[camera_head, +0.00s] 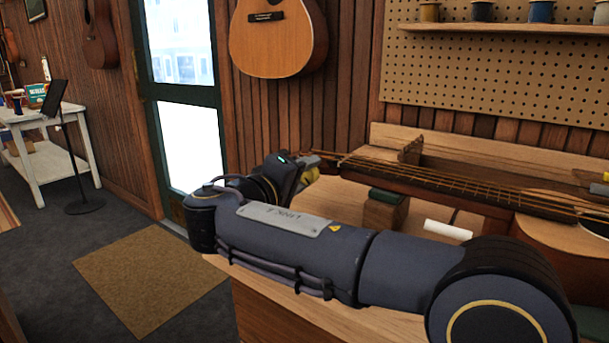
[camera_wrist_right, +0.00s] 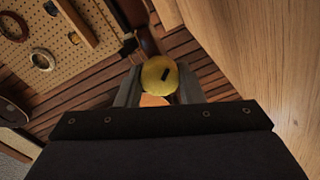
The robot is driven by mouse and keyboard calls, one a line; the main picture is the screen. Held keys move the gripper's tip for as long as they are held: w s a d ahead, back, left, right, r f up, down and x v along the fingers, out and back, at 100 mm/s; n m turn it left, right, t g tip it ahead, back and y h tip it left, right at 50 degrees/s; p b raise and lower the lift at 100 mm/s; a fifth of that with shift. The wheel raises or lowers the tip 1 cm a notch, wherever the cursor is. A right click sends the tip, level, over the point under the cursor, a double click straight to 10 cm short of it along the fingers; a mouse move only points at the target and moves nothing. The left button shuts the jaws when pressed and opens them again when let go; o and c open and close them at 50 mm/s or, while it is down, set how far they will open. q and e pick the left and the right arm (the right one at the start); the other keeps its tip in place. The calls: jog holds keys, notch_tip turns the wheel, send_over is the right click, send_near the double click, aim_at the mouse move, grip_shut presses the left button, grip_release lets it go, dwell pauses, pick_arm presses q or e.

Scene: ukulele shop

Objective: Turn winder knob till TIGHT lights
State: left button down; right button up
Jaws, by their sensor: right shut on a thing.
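A ukulele-like stringed instrument (camera_head: 450,185) lies on the wooden workbench, its neck pointing left. My right arm reaches across in front of it, and my right gripper (camera_head: 308,163) is at the headstock end. In the right wrist view, a round yellow knob (camera_wrist_right: 159,73) with a short dark mark sits between the two grey fingers (camera_wrist_right: 158,88), which are shut on it. The mark is tilted slightly. No TIGHT light can be made out. My left gripper is not in view.
A neck rest with a green top (camera_head: 386,206) stands under the neck, and a white cylinder (camera_head: 447,230) lies on the bench. A pegboard (camera_head: 490,65) and a hung guitar (camera_head: 277,40) are on the wall behind. Open floor with a tan mat (camera_head: 150,275) lies left.

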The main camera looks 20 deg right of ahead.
jog(key=o, duration=0.7)
jog(key=shift+f, duration=0.15)
jog(key=shift+a, duration=0.15)
jog(key=p+v, duration=0.1)
jog(key=v, duration=0.5)
jog(key=shift+a, duration=0.15)
jog(key=shift+s+a, duration=0.45)
jog(key=shift+a, duration=0.1)
